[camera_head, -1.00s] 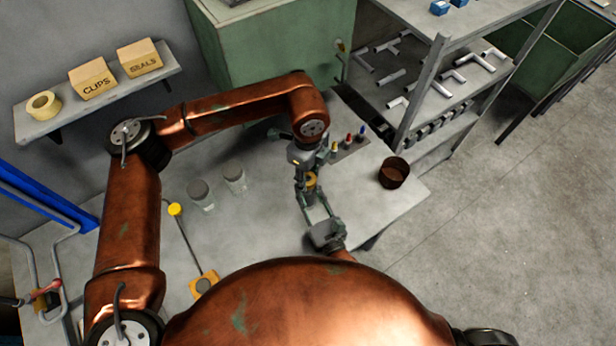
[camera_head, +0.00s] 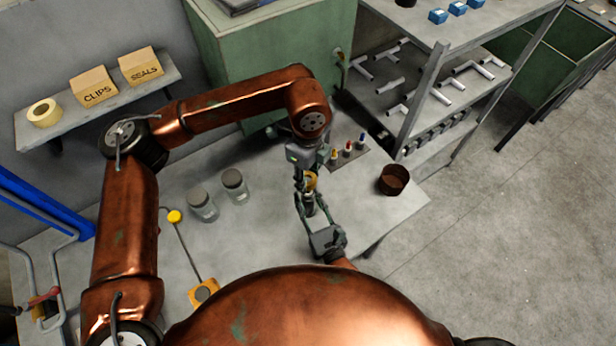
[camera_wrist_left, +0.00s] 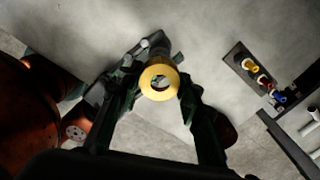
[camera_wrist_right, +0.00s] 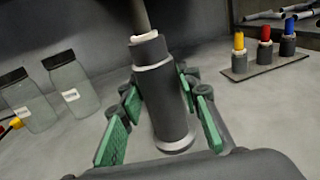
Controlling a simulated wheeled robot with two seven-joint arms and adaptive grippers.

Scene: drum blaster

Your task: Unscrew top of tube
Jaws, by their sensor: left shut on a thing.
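A dark grey tube (camera_wrist_right: 168,105) with a pale collar stands upright on the table in the right wrist view. My right gripper (camera_wrist_right: 162,100) has its green-padded fingers either side of the tube, and they look spread. My left gripper (camera_head: 309,184) is above it in the head view, pointing down. It is shut on a yellow, ring-shaped piece (camera_wrist_left: 160,82), which shows between its fingers in the left wrist view. A narrow grey-tan shaft (camera_wrist_right: 141,15) rises from the tube's upper end. The join between yellow piece and tube is hidden by the fingers.
Two lidded glass jars (camera_head: 202,205) stand left of the grippers. A small rack (camera_head: 347,151) with coloured-tip pieces is behind. A brown round container (camera_head: 394,180) is near the table's right edge. A metal shelf (camera_head: 440,80) with pipe pieces stands back right.

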